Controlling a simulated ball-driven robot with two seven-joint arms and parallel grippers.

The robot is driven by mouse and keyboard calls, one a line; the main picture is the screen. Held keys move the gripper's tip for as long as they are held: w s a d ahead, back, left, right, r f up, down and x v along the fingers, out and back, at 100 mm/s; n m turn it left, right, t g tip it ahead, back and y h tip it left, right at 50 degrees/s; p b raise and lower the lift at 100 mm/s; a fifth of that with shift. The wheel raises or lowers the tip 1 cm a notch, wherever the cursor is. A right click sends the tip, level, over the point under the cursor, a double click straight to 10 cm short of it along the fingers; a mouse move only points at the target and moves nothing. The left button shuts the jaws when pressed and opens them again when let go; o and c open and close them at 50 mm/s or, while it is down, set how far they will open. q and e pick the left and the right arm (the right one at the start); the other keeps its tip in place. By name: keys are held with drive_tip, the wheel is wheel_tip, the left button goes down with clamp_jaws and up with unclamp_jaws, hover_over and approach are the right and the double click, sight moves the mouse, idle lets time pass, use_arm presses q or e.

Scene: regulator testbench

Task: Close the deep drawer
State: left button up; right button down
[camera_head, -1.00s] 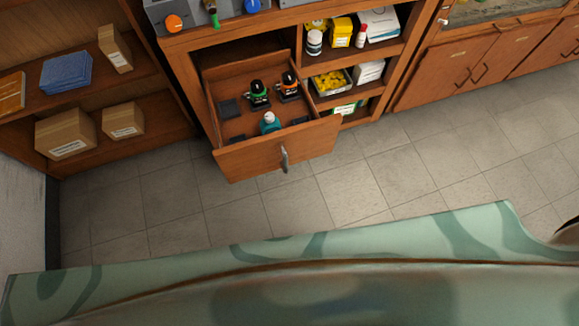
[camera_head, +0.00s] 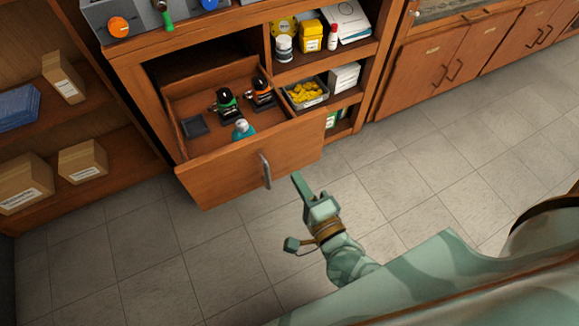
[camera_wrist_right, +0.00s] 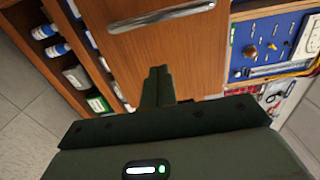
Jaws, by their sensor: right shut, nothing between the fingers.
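The deep drawer (camera_head: 215,178) is pulled out of the wooden cabinet, with a grey metal handle (camera_head: 265,171) on its front. In the right wrist view the drawer front (camera_wrist_right: 195,65) fills the middle, with the handle (camera_wrist_right: 160,16) at the top. Inside the drawer are a green-and-black item (camera_head: 227,103), an orange-and-black item (camera_head: 262,92) and a teal bottle (camera_head: 243,129). My right gripper (camera_head: 298,178) is shut and empty, in front of the drawer and just right of the handle. I cannot tell whether it touches the drawer front. My left gripper is not in view.
Open shelves right of the drawer hold bottles and a bin of yellow pieces (camera_head: 306,94). Shelves at left hold cardboard boxes (camera_head: 83,162). Closed cupboards (camera_head: 430,68) stand at the right. The tiled floor (camera_head: 420,180) before the cabinet is clear.

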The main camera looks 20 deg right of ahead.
sight(285, 157)
drive_tip(key=w+b, duration=0.1)
drive_tip(key=w, duration=0.2)
drive_tip(key=shift+w+f, duration=0.1)
drive_tip(key=shift+w, duration=0.25)
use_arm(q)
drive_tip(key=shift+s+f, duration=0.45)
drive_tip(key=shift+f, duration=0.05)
use_arm(e)
drive_tip(key=shift+w, duration=0.35)
drive_tip(key=shift+w, duration=0.1)
